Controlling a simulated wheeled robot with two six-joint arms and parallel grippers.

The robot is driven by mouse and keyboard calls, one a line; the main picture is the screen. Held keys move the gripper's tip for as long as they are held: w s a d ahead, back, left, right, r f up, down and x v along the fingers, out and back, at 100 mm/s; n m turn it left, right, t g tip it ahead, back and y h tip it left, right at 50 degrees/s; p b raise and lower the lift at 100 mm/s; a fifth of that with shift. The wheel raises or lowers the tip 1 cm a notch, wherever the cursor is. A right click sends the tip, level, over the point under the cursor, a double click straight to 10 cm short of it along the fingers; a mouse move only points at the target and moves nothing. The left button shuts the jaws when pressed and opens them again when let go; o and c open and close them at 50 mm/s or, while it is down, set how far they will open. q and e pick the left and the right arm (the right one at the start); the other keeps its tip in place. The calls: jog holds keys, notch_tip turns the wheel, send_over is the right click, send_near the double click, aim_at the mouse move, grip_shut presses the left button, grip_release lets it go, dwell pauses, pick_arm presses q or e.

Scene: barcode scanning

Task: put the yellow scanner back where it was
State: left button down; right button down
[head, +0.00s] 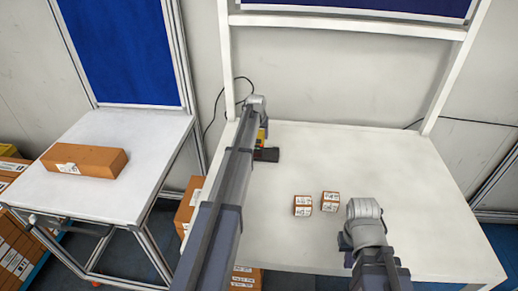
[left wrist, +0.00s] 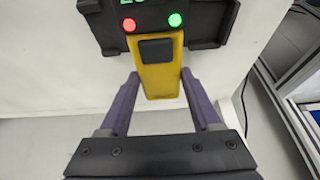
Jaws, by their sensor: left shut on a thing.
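The yellow scanner (head: 262,134) shows in part at the table's left side in the head view, mostly hidden by my left arm. In the left wrist view its yellow handle (left wrist: 162,75) with a dark button lies between the fingers of my left gripper (left wrist: 158,88), which is shut on it. A black part (left wrist: 206,28) with red and green lights is at the handle's top; it also shows in the head view (head: 266,154). I cannot tell whether this is a holder or the scanner's head. My right arm is at the front right; its fingers are hidden.
Two small labelled boxes (head: 302,205) (head: 330,201) sit mid-table on the white table (head: 400,160). The table's right side is clear. A long brown box (head: 84,160) lies on the separate left table (head: 125,195). A post and dark cable (head: 212,112) are near my left wrist.

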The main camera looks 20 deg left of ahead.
aim_at(259, 138)
pick_arm(q)
jog(key=shift+f, duration=0.15)
notch_tip(259, 138, down, 4)
jog(key=b, duration=0.3)
jog(key=shift+b, duration=0.4)
jog(key=shift+r, duration=0.2)
jog(key=shift+f, duration=0.1)
jog(key=c, duration=0.5)
grip_release()
jog(key=shift+f, duration=0.1)
jog(key=shift+c, duration=0.2)
jog(key=o, duration=0.4)
jog(key=shift+o, duration=0.2)
jog(key=shift+r, duration=0.2)
